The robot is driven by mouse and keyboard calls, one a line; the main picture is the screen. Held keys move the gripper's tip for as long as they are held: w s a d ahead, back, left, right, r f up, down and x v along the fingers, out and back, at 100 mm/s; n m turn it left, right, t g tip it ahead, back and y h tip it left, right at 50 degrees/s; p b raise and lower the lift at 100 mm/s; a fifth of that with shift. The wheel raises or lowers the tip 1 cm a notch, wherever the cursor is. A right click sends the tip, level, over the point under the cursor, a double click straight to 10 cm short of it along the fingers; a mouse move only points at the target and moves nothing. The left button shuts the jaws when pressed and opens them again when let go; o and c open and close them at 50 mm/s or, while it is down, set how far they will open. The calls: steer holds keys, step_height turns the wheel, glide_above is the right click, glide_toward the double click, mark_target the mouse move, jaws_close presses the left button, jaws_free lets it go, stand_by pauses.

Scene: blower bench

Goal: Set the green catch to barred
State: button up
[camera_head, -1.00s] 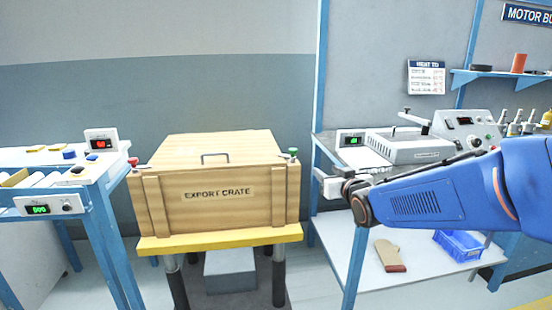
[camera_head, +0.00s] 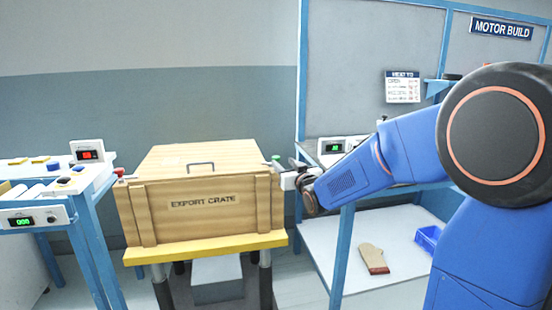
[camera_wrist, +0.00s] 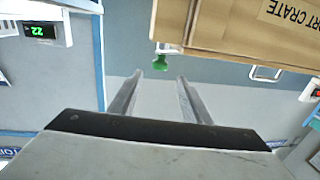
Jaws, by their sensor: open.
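The green catch (camera_head: 276,160) is a small green knob at the right end of the wooden export crate (camera_head: 158,208), near the lid's edge. In the wrist view the green catch (camera_wrist: 161,62) shows just beyond the fingertips, roughly between them, by the crate's corner. My gripper (camera_wrist: 158,76) is open and empty, its two fingers apart. In the head view my gripper (camera_head: 287,179) is beside the crate's right end, close to the catch. I cannot tell whether it touches the catch. The catch's exact setting is hard to read.
A red catch (camera_head: 119,172) is at the crate's left end. The crate stands on a yellow-topped stand (camera_head: 207,247). A blue-framed bench with a lower shelf (camera_head: 350,270) stands right, a roller bench (camera_head: 35,217) left. A brown mitt (camera_head: 373,258) lies on the shelf.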

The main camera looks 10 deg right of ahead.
mark_target(278, 158)
steer(key=w, duration=0.5)
steer(key=w+a, duration=0.1)
steer(key=w, duration=0.2)
steer(key=shift+w+a, duration=0.1)
steer(key=shift+w, duration=0.05)
steer(key=c, duration=1.1)
